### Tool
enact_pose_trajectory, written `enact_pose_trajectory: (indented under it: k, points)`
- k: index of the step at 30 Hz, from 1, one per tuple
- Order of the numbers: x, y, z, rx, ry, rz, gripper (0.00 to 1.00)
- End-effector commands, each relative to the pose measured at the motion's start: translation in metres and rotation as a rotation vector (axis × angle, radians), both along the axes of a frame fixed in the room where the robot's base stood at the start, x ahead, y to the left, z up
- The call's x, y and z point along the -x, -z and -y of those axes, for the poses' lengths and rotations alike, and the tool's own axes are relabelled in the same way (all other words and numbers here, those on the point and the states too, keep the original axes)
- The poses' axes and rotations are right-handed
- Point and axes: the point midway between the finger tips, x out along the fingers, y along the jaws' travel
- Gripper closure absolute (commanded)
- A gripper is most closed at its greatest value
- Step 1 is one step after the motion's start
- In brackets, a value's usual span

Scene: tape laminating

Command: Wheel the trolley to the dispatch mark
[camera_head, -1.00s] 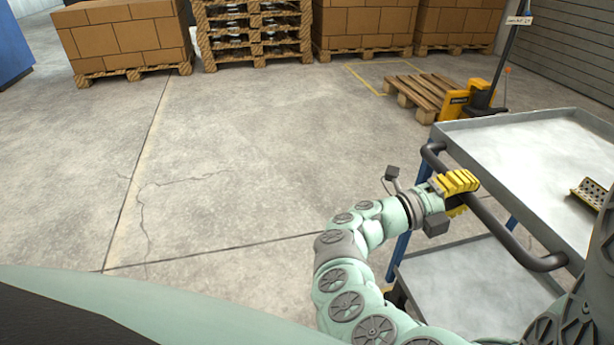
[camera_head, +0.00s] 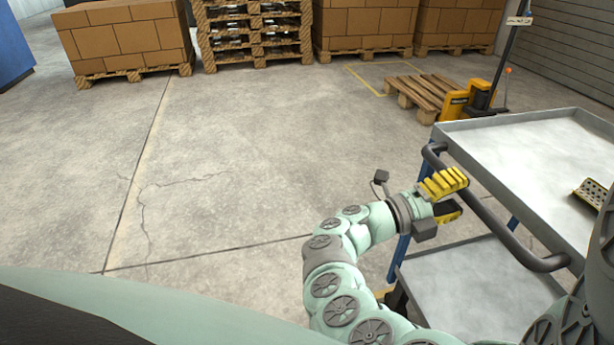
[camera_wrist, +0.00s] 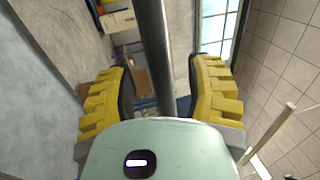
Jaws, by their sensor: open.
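The trolley (camera_head: 530,160) stands at the right in the head view, with grey trays on blue posts. Its dark push handle (camera_head: 500,232) runs along its near left side. My gripper (camera_head: 457,197) is open just left of the handle, its yellow fingers one above the other. In the wrist view the handle (camera_wrist: 153,45) runs between the two open fingers, with gaps on both sides. The fingers are not closed on it. A yellow line (camera_head: 362,80) marks the floor at the back; I cannot tell whether it is the dispatch mark.
A yellow pallet jack (camera_head: 468,103) with an empty wooden pallet (camera_head: 418,92) stands behind the trolley. Boxes on pallets (camera_head: 125,38) and stacked pallets (camera_head: 255,35) line the back. A perforated piece (camera_head: 590,194) lies on the top tray. The concrete floor (camera_head: 240,160) at left is clear.

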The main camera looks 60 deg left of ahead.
Motion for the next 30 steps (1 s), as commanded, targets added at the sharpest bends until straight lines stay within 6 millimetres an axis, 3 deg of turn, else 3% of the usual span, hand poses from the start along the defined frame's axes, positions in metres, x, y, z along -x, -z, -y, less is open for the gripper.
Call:
enact_pose_trajectory:
  k: [6,14,30]
  points:
    - [0.038,0.008,-0.016,-0.002,-0.01,-0.002,0.48]
    - [0.066,0.013,-0.025,-0.001,-0.009,-0.001,0.48]
    - [0.091,0.018,-0.034,-0.002,-0.008,0.003,0.48]
